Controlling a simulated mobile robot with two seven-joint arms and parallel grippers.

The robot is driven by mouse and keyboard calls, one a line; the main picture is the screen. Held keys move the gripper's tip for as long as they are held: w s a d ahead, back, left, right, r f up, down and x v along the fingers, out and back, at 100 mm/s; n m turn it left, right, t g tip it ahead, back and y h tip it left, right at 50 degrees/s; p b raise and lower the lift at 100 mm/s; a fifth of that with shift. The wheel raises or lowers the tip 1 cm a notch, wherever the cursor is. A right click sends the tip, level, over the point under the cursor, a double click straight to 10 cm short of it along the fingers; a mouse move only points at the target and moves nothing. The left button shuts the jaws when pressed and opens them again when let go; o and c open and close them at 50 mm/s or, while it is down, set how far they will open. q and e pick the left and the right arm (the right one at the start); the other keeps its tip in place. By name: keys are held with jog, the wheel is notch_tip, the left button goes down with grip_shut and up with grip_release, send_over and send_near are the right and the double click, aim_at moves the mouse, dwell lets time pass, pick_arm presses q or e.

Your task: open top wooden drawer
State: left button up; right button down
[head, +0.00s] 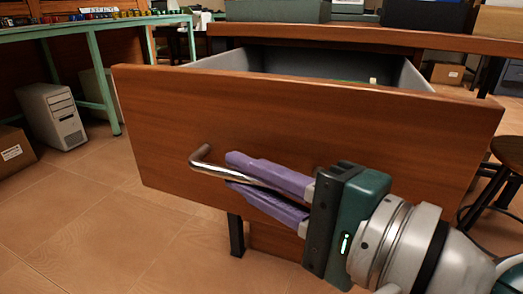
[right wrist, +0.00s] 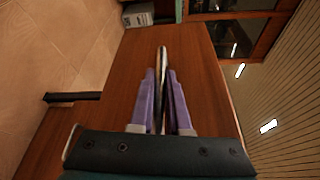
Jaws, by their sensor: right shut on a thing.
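The top wooden drawer (head: 300,120) is pulled well out from the desk in the head view, and its grey interior (head: 300,62) shows behind the wooden front. A metal bar handle (head: 203,161) runs across the front. My right gripper (head: 240,170) is shut on the handle, its purple fingers above and below the bar. In the right wrist view the handle (right wrist: 162,58) runs between the two fingers (right wrist: 161,85), with the drawer front (right wrist: 195,75) behind. My left gripper is not in view.
A desk top (head: 370,38) with boxes spans the back. A white computer tower (head: 52,115) and a cardboard box (head: 14,150) stand on the floor at left, by a green-legged table (head: 100,88). A stool (head: 508,150) stands at right. The tiled floor at left front is clear.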

jog(key=c, duration=0.9)
grip_release()
jog(key=shift+d, duration=0.1)
jog(key=shift+s+d, duration=0.2)
jog(key=b+v, duration=0.1)
jog(key=v, duration=0.8)
jog(key=shift+d+b, duration=0.1)
jog(key=shift+b, duration=0.2)
